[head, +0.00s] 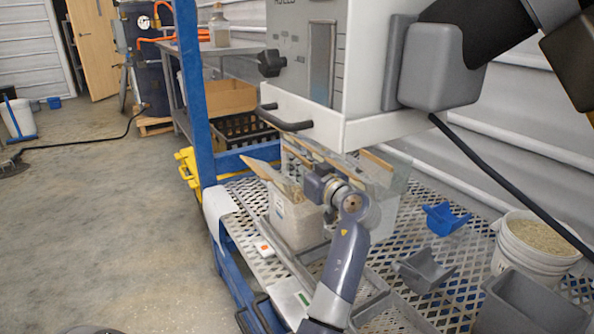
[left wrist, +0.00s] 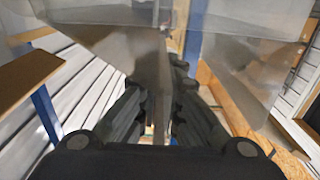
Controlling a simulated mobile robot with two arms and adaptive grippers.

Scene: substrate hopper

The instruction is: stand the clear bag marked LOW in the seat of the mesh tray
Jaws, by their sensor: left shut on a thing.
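A clear bag of pale tan substrate (head: 297,222) stands upright under the hopper, with a small white label on its front too small to read. My left gripper (head: 308,186) is at its upper part, shut on clear film. In the left wrist view the dark fingers (left wrist: 160,112) close on a clear sheet (left wrist: 150,75). Another clear, wide-topped shape (head: 385,195) is behind my left wrist, partly hidden. A grey rim (head: 290,264), seemingly of the mesh tray, runs along the bag's front foot. Whether the bag rests in the seat cannot be told. My right gripper is out of view.
The hopper's white lower housing with a black handle (head: 287,122) hangs close above. A blue post (head: 197,100) stands left. On the mesh deck are a blue scoop (head: 445,218), a grey scoop (head: 424,270), a grey bin (head: 530,305) and a white bucket (head: 520,264).

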